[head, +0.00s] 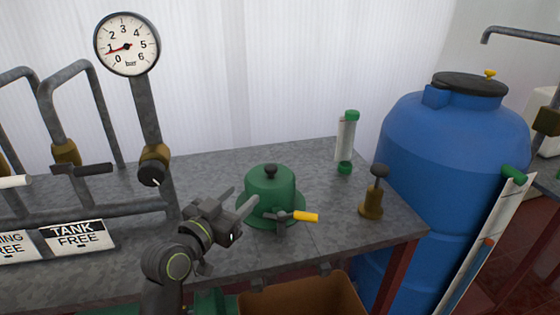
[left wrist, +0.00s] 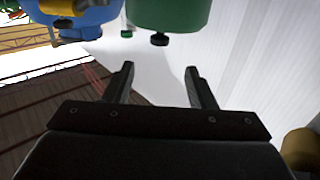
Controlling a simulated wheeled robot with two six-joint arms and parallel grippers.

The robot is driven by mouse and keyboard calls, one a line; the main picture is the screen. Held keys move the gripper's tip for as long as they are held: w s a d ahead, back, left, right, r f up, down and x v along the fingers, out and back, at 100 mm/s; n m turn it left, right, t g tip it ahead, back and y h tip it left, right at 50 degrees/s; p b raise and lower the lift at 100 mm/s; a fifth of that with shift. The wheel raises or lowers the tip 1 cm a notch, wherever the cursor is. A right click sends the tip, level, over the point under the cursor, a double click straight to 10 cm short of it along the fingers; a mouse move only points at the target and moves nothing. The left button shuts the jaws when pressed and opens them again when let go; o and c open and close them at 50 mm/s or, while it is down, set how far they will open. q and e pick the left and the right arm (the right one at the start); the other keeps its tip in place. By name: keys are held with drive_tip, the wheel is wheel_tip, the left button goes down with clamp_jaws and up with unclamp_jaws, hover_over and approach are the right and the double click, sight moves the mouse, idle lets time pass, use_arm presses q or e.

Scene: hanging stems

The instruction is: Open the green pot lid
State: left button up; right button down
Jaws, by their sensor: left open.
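The green pot (head: 268,190) stands on the grey table with its domed green lid on, topped by a black knob (head: 270,171). A small valve with a yellow-orange handle (head: 305,217) is at its front. My left gripper (head: 243,199) is open and empty, just left of the pot, its fingers towards it. In the left wrist view, which looks upside down, my left gripper (left wrist: 158,75) has its fingers apart. The green pot (left wrist: 168,12) and knob (left wrist: 160,39) show beyond the fingertips, with nothing between them. My right gripper is not in view.
A brass piece with a dark knob (head: 373,195) and a white tube with green ends (head: 346,140) stand right of the pot. Grey pipes with a gauge (head: 127,44) rise at left. A blue barrel (head: 450,140) stands beyond the table's right edge.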

sight(274, 165)
use_arm(q)
drive_tip(key=x, duration=0.9)
drive_tip(key=shift+w+d+r+p, duration=0.1)
drive_tip(key=shift+w+r+p, duration=0.1)
drive_tip(key=shift+p, duration=0.15)
drive_tip(key=x, duration=0.4)
drive_tip(key=shift+w+d+f, duration=0.1)
drive_tip(key=shift+w, duration=0.05)
drive_tip(key=shift+x, duration=0.8)
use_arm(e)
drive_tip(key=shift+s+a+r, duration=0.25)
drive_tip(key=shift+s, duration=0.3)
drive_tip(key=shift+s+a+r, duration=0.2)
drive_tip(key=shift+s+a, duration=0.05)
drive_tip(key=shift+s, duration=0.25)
use_arm(q)
drive_tip(key=shift+c, duration=0.2)
clamp_jaws()
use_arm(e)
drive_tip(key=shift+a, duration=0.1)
